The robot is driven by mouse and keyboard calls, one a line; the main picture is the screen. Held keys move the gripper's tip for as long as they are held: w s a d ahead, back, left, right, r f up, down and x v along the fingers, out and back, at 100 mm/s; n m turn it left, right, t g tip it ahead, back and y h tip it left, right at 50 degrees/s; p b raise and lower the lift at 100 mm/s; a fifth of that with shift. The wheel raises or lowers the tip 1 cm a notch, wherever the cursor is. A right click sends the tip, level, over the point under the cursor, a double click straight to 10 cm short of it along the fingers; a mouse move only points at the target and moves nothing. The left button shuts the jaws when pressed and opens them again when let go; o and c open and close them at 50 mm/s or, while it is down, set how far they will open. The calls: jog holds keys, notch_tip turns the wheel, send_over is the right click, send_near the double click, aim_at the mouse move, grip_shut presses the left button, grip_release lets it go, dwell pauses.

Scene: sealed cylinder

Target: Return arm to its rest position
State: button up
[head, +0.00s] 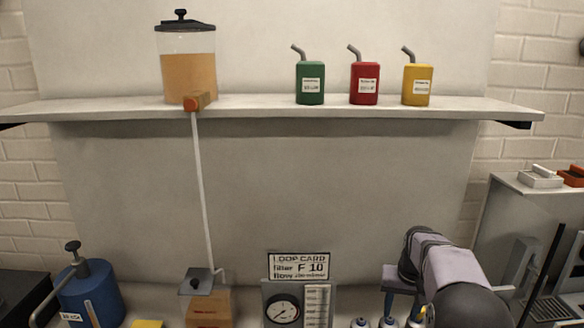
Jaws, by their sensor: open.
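My arm comes in from the lower right, its grey and black links bent near the bench. My gripper (402,308) is at the bottom, left of the dark elbow link and partly hidden by it. It points down with its fingers apart, and nothing shows held between them. Small bottle-like tops (360,322) stand below and beside it, cut off by the frame edge.
A shelf (270,108) holds a tank of orange liquid (188,75), a green can (310,84), a red can (364,84) and a yellow can (417,85). Below are a blue canister (90,295), a small box (207,305), a gauge panel (283,309) and a right-hand cabinet (500,220).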

jog(key=s+a+f+n, duration=0.1)
jog(key=s+a, duration=0.3)
jog(key=s, duration=0.6)
jog(key=s+a+f+n+g, duration=0.1)
jog(key=s+a, duration=0.4)
jog(key=s, duration=0.5)
jog(key=s+a+f+n+g, duration=0.1)
jog(key=s+a, duration=0.4)
jog(key=s, duration=0.5)
jog(key=shift+s+f+y, duration=0.3)
jog(key=shift+s+f, duration=0.1)
jog(key=shift+f, duration=0.35)
notch_tip(320, 180, down, 13)
jog(key=b, duration=1.3)
jog(key=shift+r, duration=0.15)
